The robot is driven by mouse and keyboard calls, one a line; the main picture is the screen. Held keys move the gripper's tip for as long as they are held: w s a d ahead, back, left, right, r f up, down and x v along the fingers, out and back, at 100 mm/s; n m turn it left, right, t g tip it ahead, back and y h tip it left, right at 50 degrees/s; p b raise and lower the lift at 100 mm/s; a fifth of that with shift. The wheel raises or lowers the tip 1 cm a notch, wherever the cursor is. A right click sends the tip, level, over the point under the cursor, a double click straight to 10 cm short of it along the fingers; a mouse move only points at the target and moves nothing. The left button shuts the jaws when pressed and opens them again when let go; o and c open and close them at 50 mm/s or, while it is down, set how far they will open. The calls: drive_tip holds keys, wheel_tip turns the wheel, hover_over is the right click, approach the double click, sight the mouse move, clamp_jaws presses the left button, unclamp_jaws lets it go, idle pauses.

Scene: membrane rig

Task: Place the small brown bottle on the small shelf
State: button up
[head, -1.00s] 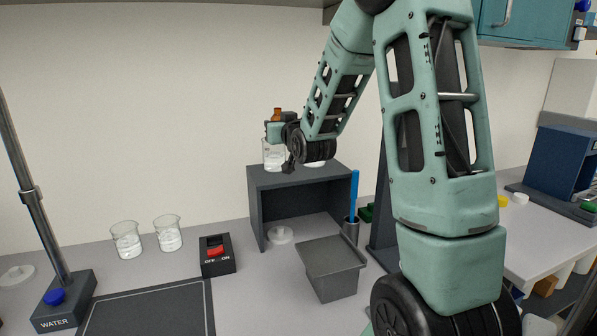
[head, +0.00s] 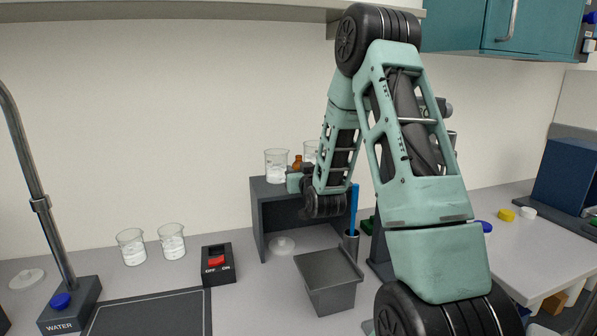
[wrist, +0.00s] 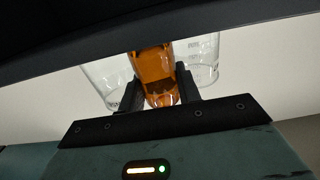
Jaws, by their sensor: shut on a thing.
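The small brown bottle (head: 297,161) is upright between two glass beakers at the small dark grey shelf (head: 258,215); mostly its top shows in the head view. In the wrist view the amber bottle (wrist: 153,72) is between the two dark fingers. My gripper (head: 294,181) is shut on it, at the height of the shelf's top. The left beaker (head: 276,166) and right beaker (head: 310,152) stand on the shelf top, one on each side of the bottle. The bottle's base is hidden in the head view, so I cannot tell whether it touches the shelf.
A grey bin (head: 329,282) and a cup with a blue stick (head: 353,210) stand before the shelf. Two beakers (head: 131,246) and a switch box (head: 218,264) are to the left. An upper ledge (head: 200,12) hangs overhead.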

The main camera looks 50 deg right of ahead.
drive_tip(key=shift+f, duration=0.3)
drive_tip(key=shift+f+b, duration=0.2)
drive_tip(key=shift+b, duration=0.1)
drive_tip(key=o, duration=1)
drive_tip(key=shift+r, duration=0.15)
drive_tip(key=shift+r+p, duration=0.2)
drive_tip(key=shift+p, duration=0.3)
drive_tip(key=p+v, duration=1.2)
